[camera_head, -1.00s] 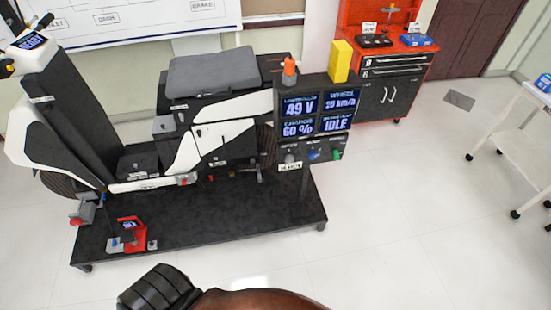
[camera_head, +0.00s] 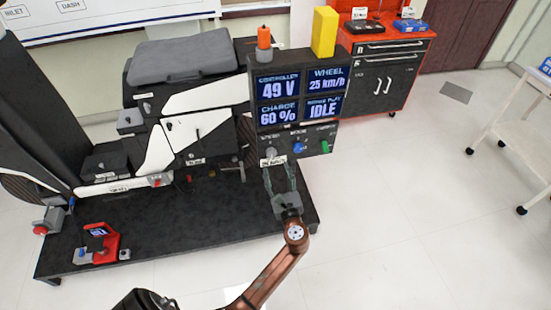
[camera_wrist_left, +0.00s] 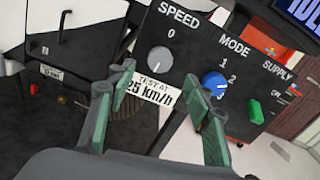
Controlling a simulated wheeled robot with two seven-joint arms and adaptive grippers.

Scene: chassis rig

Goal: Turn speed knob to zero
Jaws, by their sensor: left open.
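The grey round speed knob (camera_wrist_left: 160,60) sits on the dark control panel (camera_wrist_left: 195,62) under the label SPEED, with a 0 above it. Its pointer direction is hard to read. In the head view the knob (camera_head: 271,153) is at the panel's left end. My left gripper (camera_head: 281,172) is just below and in front of it, open and empty. In the left wrist view its green-padded fingers (camera_wrist_left: 157,78) stand apart on either side below the knob, apparently not holding it. A tag reading "TEST AT 25 km/h" (camera_wrist_left: 150,89) is below the knob. My right gripper is not in view.
A blue mode knob (camera_wrist_left: 215,83) and a green supply switch (camera_wrist_left: 256,111) sit to the right of the speed knob. Above the panel, the display (camera_head: 301,96) shows 49 V, 25 km/h, 60 % and IDLE. Open floor lies to the right.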

